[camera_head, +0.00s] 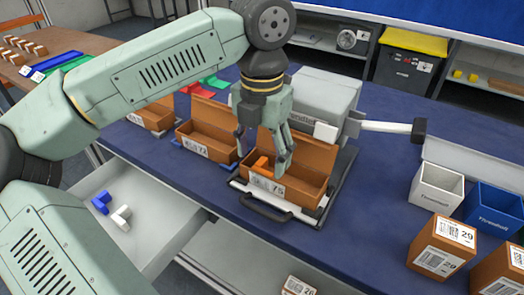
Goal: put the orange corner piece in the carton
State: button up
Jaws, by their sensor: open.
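The orange corner piece (261,163) lies inside an open brown carton (308,196) with a label reading 75. The carton sits on a dark tray with a handle, in the middle of the blue table. My gripper (262,160) hangs pointing down over this carton, with its fingers apart around the left part of its opening. The fingers partly cover the carton and the piece. I cannot tell whether a finger touches the piece.
Another open carton (207,137) stands just left, and a third (158,116) beyond it. A grey machine (322,97) stands behind. A white bin (436,187), a blue bin (493,209) and labelled boxes (441,248) are at right. An open drawer (150,190) holds blue and white pieces.

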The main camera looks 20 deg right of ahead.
aim_at(262, 170)
notch_tip(262, 170, up, 12)
dwell(0.6)
jog(key=shift+s+f, duration=0.1)
dwell(0.4)
